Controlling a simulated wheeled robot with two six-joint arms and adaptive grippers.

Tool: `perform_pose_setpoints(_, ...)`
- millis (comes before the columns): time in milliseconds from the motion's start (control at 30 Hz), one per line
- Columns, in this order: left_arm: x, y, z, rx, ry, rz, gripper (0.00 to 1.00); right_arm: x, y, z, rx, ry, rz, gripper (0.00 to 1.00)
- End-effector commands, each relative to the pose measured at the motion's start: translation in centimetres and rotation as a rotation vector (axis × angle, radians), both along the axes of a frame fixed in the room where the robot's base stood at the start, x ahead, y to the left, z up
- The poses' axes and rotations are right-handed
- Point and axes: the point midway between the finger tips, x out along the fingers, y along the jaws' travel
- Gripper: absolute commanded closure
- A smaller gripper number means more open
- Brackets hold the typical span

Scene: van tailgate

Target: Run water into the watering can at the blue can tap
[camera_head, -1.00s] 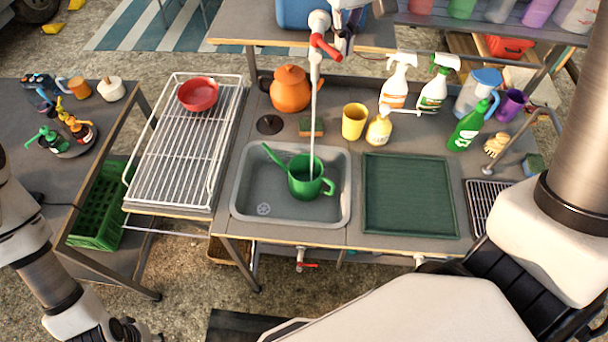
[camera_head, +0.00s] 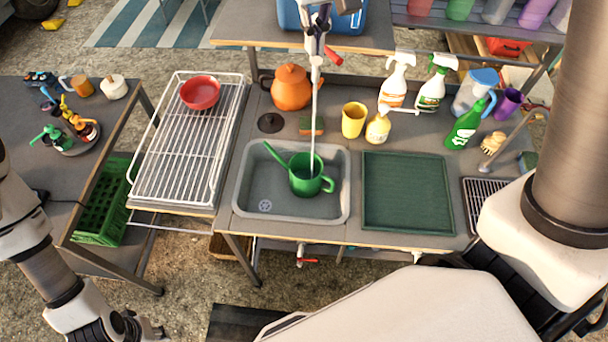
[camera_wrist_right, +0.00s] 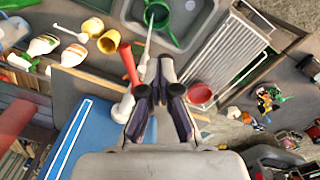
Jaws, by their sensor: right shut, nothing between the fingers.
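The green watering can (camera_head: 305,184) stands in the grey sink (camera_head: 240,200), its spout pointing up and left. The blue can (camera_head: 350,20) stands on the shelf behind, its tap's red lever (camera_head: 333,56) partly hidden by my right gripper (camera_head: 316,42). A thin pale stream of water (camera_head: 314,110) falls from the tap into the watering can. In the right wrist view my right gripper (camera_wrist_right: 160,92) is shut and empty beside the red lever (camera_wrist_right: 129,62) and white tap (camera_wrist_right: 122,109); contact is unclear. My left gripper (camera_head: 142,326) is low at the left, its jaws unclear.
A wire rack (camera_head: 180,150) with a red bowl (camera_head: 200,92) is left of the sink, a green tray (camera_head: 405,195) right of it. An orange pot (camera_head: 291,90), yellow cup (camera_head: 353,122) and spray bottles (camera_head: 432,88) line the back. Space around my left gripper is clear.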

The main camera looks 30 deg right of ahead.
Motion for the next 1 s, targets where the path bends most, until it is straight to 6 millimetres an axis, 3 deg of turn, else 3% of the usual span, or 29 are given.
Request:
perform_pose_setpoints(233,0.0,0.0,-0.2,0.0,0.0,0.0,0.64,0.0,-0.1,-0.3,0.001,0.001,0.0,1.0)
perform_pose_setpoints(600,0.0,0.0,-2.3,0.0,0.0,0.0,0.64,-0.2,-0.3,-4.7,0.001,0.002,0.0,1.0)
perform_pose_setpoints(1000,0.0,0.0,-2.1,0.0,0.0,0.0,0.64,-0.2,-0.3,-4.6,0.001,0.001,0.0,1.0)
